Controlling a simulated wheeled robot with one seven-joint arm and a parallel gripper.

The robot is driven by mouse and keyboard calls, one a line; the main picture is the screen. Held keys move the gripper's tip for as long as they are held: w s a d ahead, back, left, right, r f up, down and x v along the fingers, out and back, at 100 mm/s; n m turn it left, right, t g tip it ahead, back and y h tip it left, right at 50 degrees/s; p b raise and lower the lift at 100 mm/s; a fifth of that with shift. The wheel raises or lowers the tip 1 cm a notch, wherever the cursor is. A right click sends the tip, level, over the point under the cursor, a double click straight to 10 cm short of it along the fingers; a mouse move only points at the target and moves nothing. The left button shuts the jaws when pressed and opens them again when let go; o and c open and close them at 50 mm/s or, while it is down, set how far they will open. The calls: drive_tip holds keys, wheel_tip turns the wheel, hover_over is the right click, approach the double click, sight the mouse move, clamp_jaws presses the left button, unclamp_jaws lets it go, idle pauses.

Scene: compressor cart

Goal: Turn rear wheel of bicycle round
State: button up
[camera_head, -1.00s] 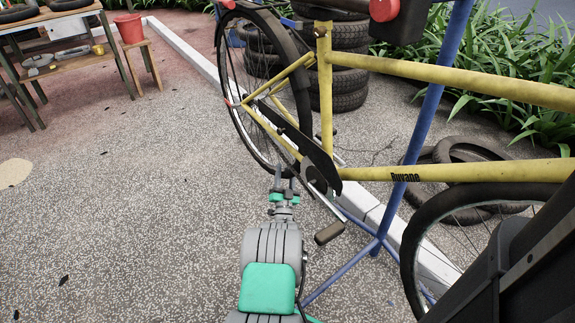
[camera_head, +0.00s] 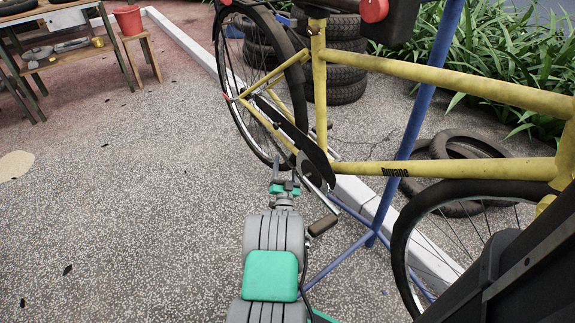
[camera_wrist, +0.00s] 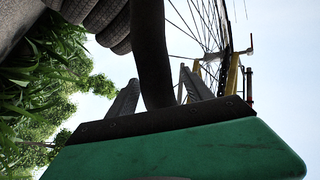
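The yellow bicycle (camera_head: 384,168) hangs on a blue stand. Its rear wheel (camera_head: 236,85), with a black tyre and thin spokes, is at the upper middle. My gripper (camera_head: 285,172) reaches up to the bottom of this wheel, with its fingers spread. In the wrist view the rear tyre (camera_wrist: 150,45) runs down between the two grey fingers of my gripper (camera_wrist: 160,92). A gap shows on the right side of the tyre; the left finger looks close to it, and I cannot tell if it touches. The palm hides the lower part of the tyre.
The pedal (camera_head: 322,225) and crank hang just right of my arm. The blue stand (camera_head: 412,130) has feet spreading on the ground nearby. A stack of tyres (camera_head: 345,84) stands behind the wheel. A bench and red bucket (camera_head: 128,20) are far left.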

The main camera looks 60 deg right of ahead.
drive_tip(key=p+v, duration=0.1)
drive_tip(key=v, duration=0.6)
drive_tip(key=shift+s+a+p, duration=0.2)
drive_tip(key=shift+a+p, duration=0.1)
drive_tip(key=shift+f, duration=0.15)
